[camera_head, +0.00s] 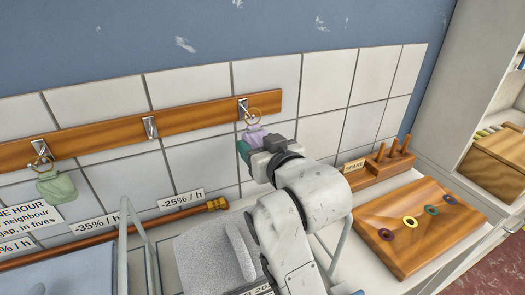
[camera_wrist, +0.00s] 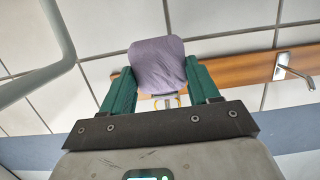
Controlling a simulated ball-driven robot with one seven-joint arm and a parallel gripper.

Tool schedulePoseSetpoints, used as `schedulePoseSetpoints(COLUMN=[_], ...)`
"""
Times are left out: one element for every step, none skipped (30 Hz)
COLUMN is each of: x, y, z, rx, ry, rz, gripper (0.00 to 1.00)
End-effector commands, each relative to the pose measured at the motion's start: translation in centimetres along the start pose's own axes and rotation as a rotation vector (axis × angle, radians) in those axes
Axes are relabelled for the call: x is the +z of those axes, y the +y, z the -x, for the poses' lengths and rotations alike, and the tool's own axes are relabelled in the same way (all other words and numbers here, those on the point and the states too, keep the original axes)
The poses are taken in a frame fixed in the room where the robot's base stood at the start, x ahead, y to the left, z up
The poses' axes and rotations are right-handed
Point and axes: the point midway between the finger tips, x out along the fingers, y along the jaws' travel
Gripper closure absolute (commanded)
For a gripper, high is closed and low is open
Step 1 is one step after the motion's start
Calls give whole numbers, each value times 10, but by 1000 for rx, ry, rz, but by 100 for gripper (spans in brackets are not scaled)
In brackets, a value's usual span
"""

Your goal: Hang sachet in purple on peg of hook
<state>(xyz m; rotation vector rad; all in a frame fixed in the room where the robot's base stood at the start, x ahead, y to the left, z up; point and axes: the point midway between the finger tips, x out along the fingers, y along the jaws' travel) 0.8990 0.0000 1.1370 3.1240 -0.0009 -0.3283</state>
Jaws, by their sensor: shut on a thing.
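The purple sachet (camera_head: 254,135) is between the green fingers of my gripper (camera_head: 251,143), just below the right hook (camera_head: 243,107) on the wooden rail. Its ring overlaps the hook's peg in the head view; I cannot tell whether it is around the peg or in front of it. In the wrist view the sachet (camera_wrist: 158,65) fills the space between both fingers of my gripper (camera_wrist: 160,82), with part of its ring below it. The middle hook (camera_head: 150,127) is bare and also shows in the wrist view (camera_wrist: 284,66).
A green sachet (camera_head: 56,187) hangs by a ring at the left hook (camera_head: 41,151). The wooden rail (camera_head: 190,119) runs along the tiled wall. A copper pipe (camera_head: 190,212) runs below. A SPARE peg stand (camera_head: 378,168) and a board with coloured rings (camera_head: 420,245) are at right.

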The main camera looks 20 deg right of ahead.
Motion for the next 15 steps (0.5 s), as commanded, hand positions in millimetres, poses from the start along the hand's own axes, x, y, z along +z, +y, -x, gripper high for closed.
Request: schedulePoseSetpoints(x=[0,0,0,0,-1,-1,0,1,2,3,3,4,4,5,6], y=[0,0,0,0,0,0,0,0,0,0,0,0,0,0,0], z=[-3,-5,-7,-9,-10,-12,-14,-15,-17,-18,-19,-21,-22,-23,-24], rx=[0,0,0,0,0,0,0,0,0,0,0,0,0,0,0], ry=[1,1,0,0,0,0,0,-1,-1,-1,0,1,1,0,0], rz=[-1,-1,0,-1,-1,-1,-1,-1,-1,0,0,-1,-1,-1,0], gripper=[68,68,68,68,68,68,68,68,68,68,68,68,68,68,68])
